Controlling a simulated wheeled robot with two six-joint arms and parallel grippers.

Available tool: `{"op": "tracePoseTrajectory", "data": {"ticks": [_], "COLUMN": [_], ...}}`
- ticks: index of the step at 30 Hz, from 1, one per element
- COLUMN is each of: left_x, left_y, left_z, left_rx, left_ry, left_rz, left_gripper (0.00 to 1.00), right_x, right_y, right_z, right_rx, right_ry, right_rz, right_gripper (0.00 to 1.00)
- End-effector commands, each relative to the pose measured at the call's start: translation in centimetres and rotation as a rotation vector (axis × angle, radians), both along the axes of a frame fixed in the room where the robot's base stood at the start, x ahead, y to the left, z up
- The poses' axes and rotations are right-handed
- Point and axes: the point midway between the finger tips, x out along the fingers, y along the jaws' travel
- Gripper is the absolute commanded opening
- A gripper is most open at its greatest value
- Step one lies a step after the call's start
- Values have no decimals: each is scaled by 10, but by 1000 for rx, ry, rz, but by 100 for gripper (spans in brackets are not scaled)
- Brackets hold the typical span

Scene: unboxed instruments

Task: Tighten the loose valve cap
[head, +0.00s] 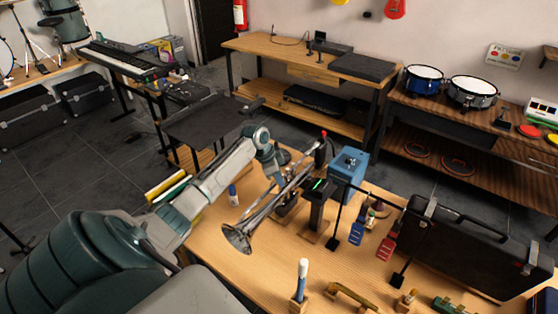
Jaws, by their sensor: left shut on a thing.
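A silvery trumpet (262,217) sits raised on a stand on the wooden workbench (222,262), its bell facing the lower left. My left arm reaches in from the left, and my left gripper (287,178) is at the trumpet's valve section. It is shut on a small part there, which looks like the valve cap. The cap itself is hidden and too small to make out, so I cannot tell how it sits on the valve. My right gripper is not in view.
A black stand with a green light (317,196) and a blue box (349,166) stand close right of the trumpet. A dark case (465,245) fills the bench's right side. A blue-and-white bottle (233,195) stands left. The bench in front of the bell is clear.

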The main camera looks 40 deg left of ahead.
Motion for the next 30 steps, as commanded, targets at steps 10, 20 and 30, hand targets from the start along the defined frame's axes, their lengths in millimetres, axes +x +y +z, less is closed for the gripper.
{"op": "tracePoseTrajectory", "data": {"ticks": [10, 20, 30], "left_x": [0, 0, -2], "left_y": [0, 0, 4], "left_z": [0, 0, 8], "left_rx": [0, 0, 3], "left_ry": [0, 0, -1], "left_rz": [-25, -24, -23], "left_gripper": [0, 29, 29], "right_x": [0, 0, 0], "right_y": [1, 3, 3], "right_z": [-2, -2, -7], "right_rx": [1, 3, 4], "right_ry": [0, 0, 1], "right_rz": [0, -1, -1], "right_gripper": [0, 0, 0]}}
